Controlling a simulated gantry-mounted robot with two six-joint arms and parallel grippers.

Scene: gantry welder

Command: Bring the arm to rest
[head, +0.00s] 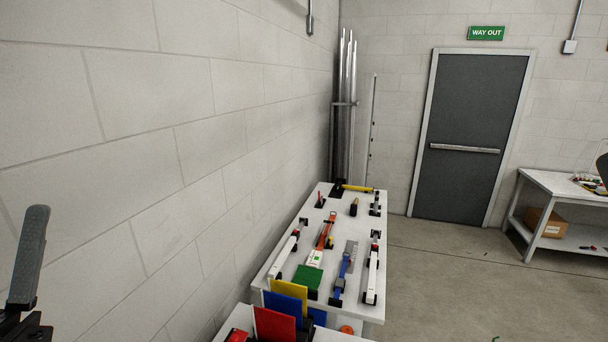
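Part of my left gripper (30,257) shows at the lower left edge, in front of the block wall. One long grey finger with a textured face points up, on a dark mount cut off by the frame. I cannot make out a second finger, so its opening is unclear. Nothing is seen held at the visible finger. The gripper is well apart from the white table (273,258). My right gripper is not clearly in view.
Metal bars (345,110) stand in the corner. A grey door (472,140) and a right-hand bench (565,185) lie beyond open floor (440,280).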

